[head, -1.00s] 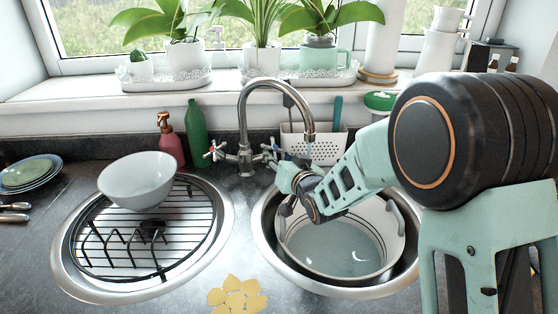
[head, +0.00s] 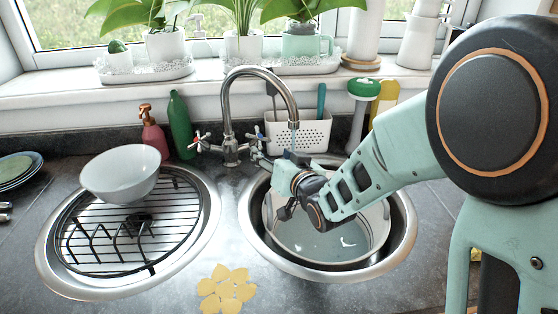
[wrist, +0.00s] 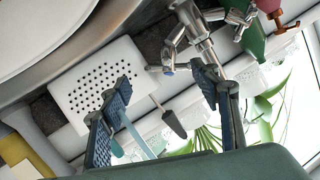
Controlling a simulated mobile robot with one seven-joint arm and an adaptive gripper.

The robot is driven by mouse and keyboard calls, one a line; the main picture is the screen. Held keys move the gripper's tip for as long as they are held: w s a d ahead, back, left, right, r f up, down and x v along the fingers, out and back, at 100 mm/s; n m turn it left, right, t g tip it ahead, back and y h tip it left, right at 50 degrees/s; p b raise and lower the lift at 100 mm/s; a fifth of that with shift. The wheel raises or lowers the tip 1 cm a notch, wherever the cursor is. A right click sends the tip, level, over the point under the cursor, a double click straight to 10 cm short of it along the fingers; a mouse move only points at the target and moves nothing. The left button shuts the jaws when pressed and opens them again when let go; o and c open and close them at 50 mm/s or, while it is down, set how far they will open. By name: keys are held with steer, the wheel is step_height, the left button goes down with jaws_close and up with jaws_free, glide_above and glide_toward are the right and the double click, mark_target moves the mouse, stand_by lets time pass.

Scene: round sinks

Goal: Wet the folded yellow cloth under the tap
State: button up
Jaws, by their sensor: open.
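A yellow scalloped flat thing (head: 227,289), seemingly the cloth, lies on the counter in front of the sinks. The chrome tap (head: 232,125) arches over the right sink, with a faint bluish streak below its spout. My gripper (head: 270,166) is beside the tap's right cross handle, over the sink's back left rim. In the wrist view my gripper (wrist: 161,78) is open and empty, its fingers apart with the tap's blue-marked handle (wrist: 168,70) seen between their tips. I cannot tell whether they touch it. The cloth is outside the wrist view.
A pot (head: 300,238) with water stands in the right sink. The left sink holds a wire rack (head: 110,235) with a white bowl (head: 120,172). A white perforated caddy (head: 305,132) and red and green bottles (head: 182,125) stand behind. The front counter around the cloth is clear.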

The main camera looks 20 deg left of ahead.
steer(key=v, duration=0.5)
stand_by(0.5)
